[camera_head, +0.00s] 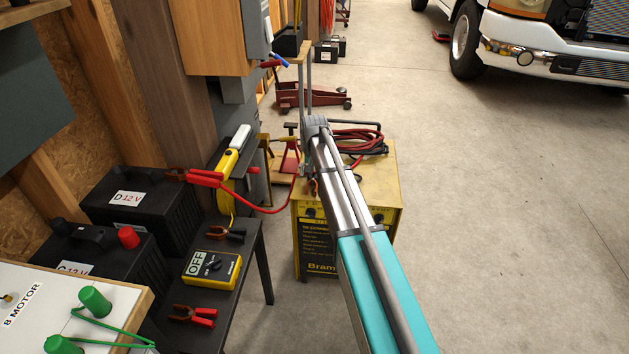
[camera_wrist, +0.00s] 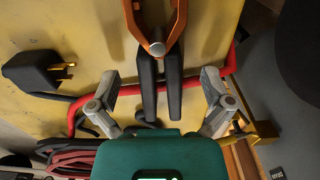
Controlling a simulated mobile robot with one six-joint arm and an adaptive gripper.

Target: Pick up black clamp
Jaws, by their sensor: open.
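In the wrist view, a black clamp (camera_wrist: 174,88) with two black handles and copper-orange jaws lies against a yellow surface. Its jaws are at the top of the picture and its handles point down toward my gripper. My gripper (camera_wrist: 160,82) is open, with one grey finger on each side of the handles and visible space between. In the head view, my arm reaches over the yellow welder and hides most of this area. Another black-handled clamp (camera_head: 224,233) lies on the dark bench.
The yellow welder (camera_head: 383,227) has red and black cables (camera_head: 352,143) on top. A black plug (camera_wrist: 38,72) and a red cable (camera_wrist: 100,90) lie close to my fingers. Batteries, a multimeter (camera_head: 211,269) and red clamps (camera_head: 193,315) are at left. Open floor is at right.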

